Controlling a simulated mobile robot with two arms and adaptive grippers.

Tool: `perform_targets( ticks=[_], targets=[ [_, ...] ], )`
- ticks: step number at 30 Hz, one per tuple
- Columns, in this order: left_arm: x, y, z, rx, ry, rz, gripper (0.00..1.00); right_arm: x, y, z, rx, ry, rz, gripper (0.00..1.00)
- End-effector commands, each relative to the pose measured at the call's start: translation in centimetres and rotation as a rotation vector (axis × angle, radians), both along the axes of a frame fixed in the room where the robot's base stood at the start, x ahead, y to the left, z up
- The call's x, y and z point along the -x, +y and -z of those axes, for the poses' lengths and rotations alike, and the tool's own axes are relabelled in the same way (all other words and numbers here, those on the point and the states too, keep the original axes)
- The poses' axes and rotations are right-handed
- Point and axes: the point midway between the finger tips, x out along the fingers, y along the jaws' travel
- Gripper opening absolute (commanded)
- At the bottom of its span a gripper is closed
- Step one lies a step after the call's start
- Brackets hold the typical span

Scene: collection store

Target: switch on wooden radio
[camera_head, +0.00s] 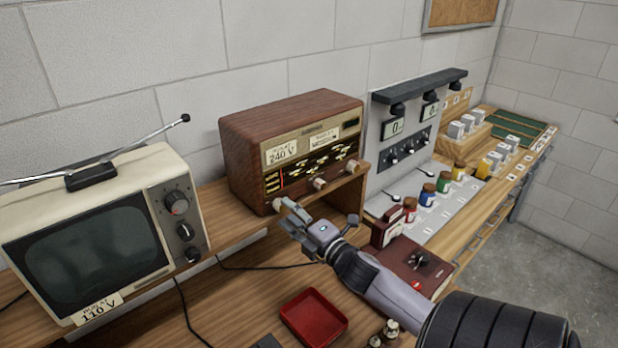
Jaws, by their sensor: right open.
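The wooden radio (246,153) stands on a raised wooden shelf in the middle of the head view. Its front has a dial panel, a "240 V" label and a row of pale knobs along the lower edge. My right gripper (305,216) is open in front of the radio's lower front. Its tip is close to the lower left knob (277,204); I cannot tell whether they touch. Another knob (320,183) is clear of the gripper. I see no clear sign of whether the radio is on. My left gripper is out of view.
An old television (95,245) with antennas and a "110 V" label stands left. A red tray (314,317) lies on the bench below. A dark red box with a knob (412,262) is beside my right arm. A meter panel (405,140) and several coloured jars stand right.

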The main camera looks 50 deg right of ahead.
Motion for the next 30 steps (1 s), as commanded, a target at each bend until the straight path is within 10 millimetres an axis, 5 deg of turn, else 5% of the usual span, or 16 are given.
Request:
perform_targets(
  ticks=[15,30],
  targets=[
    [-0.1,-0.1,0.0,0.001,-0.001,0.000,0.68,9.1,0.9,0.4,0.000,0.002,0.001,0.44],
    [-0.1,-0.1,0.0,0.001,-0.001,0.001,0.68,10.1,1.0,0.4,0.001,0.000,0.000,0.44]
  ],
)
